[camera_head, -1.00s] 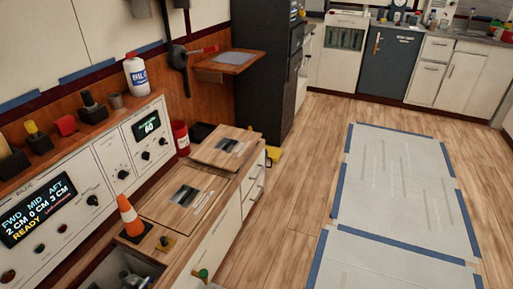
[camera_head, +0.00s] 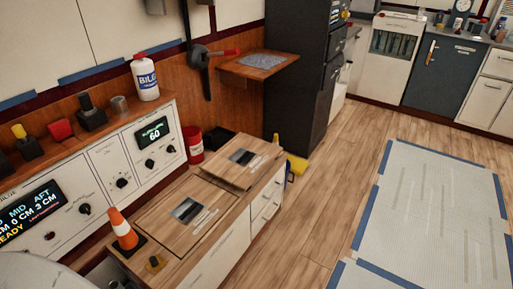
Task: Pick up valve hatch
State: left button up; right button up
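Two wooden hatch panels show on the low wooden counter, each with a dark picture label. The nearer panel (camera_head: 170,232) appears to lie flat within an outline in the counter top. The farther panel (camera_head: 223,168) lies at the far end, slightly askew, and seems to sit on top of the counter. The labels are too small to read, so I cannot tell which is the valve hatch. Neither of my grippers is in view.
An orange traffic cone (camera_head: 121,229) stands at the counter's near left, beside a partly visible opening. A red can (camera_head: 194,146) stands behind the panels. A white bottle (camera_head: 145,79) is on the console ledge. The wooden floor (camera_head: 335,180) right of the counter is clear.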

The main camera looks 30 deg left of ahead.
aim_at(242, 160)
jog(key=i, duration=3.3)
jog(key=u, duration=2.75)
